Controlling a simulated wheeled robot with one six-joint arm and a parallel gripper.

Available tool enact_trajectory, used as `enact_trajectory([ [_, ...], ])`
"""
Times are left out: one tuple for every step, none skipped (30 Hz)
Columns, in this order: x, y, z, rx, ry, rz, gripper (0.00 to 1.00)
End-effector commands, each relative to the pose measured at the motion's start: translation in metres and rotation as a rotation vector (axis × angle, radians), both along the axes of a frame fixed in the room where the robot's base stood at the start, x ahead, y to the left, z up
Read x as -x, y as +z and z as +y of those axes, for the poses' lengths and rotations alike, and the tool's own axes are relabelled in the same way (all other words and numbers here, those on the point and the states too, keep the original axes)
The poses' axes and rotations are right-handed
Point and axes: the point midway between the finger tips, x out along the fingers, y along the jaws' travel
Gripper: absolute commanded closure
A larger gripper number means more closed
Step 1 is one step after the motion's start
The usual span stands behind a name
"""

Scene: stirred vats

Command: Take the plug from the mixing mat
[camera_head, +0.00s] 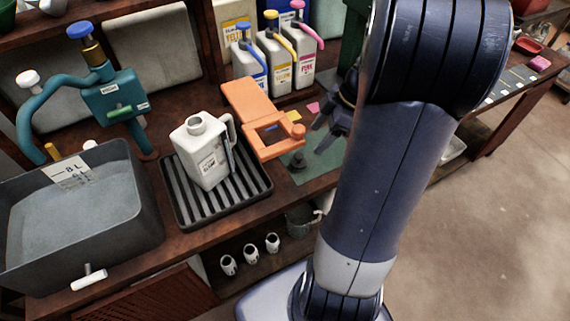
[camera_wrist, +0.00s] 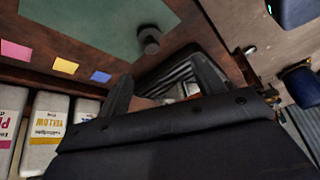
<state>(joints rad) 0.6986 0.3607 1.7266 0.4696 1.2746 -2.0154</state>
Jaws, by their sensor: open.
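The plug (camera_wrist: 149,38) is a small dark knob on the green mixing mat (camera_wrist: 85,25), near the mat's edge in the wrist view. In the head view a small dark shape, likely the plug (camera_head: 298,159), stands on the mat (camera_head: 325,168) beside the orange frame. My gripper (camera_head: 319,136) is over the mat, with its fingers pointing left. In the wrist view my gripper (camera_wrist: 162,68) has its two fingers spread, with nothing held. The plug appears just beyond the fingertips, apart from them. My arm hides the mat's right part in the head view.
An orange frame (camera_head: 243,100) stands close left of my gripper. A white jug (camera_head: 199,160) stands on a black ribbed tray (camera_head: 178,205). Colour bottles (camera_head: 276,62) stand behind. A grey vat (camera_head: 120,185) and teal tap (camera_head: 105,99) are at left. Coloured swatches (camera_wrist: 65,66) lie beside the mat.

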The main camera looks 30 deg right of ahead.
Motion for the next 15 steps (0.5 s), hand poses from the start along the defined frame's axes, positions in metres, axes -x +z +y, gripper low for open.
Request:
enact_trajectory([
  [-0.002,-0.011,-0.008,-0.008,0.02,-0.021,0.36],
  [-0.003,-0.013,-0.011,-0.012,0.033,-0.034,0.36],
  [-0.004,-0.014,-0.014,-0.015,0.047,-0.046,0.36],
  [-0.005,-0.015,-0.016,-0.016,0.056,-0.053,0.36],
  [-0.005,-0.017,-0.016,-0.018,0.063,-0.058,0.36],
  [-0.006,-0.019,-0.016,-0.02,0.069,-0.062,0.36],
  [-0.007,-0.022,-0.015,-0.02,0.071,-0.064,0.36],
  [-0.007,-0.025,-0.013,-0.021,0.073,-0.064,0.36],
  [-0.008,-0.031,-0.009,-0.021,0.073,-0.064,0.36],
  [-0.009,-0.035,-0.007,-0.021,0.073,-0.064,0.36],
  [-0.01,-0.04,-0.004,-0.022,0.074,-0.063,0.36],
  [-0.011,-0.045,-0.001,-0.022,0.074,-0.063,0.36],
  [-0.012,-0.049,0.001,-0.022,0.074,-0.063,0.36],
  [-0.013,-0.053,0.003,-0.021,0.074,-0.063,0.36],
  [-0.013,-0.056,0.005,-0.02,0.073,-0.064,0.36],
])
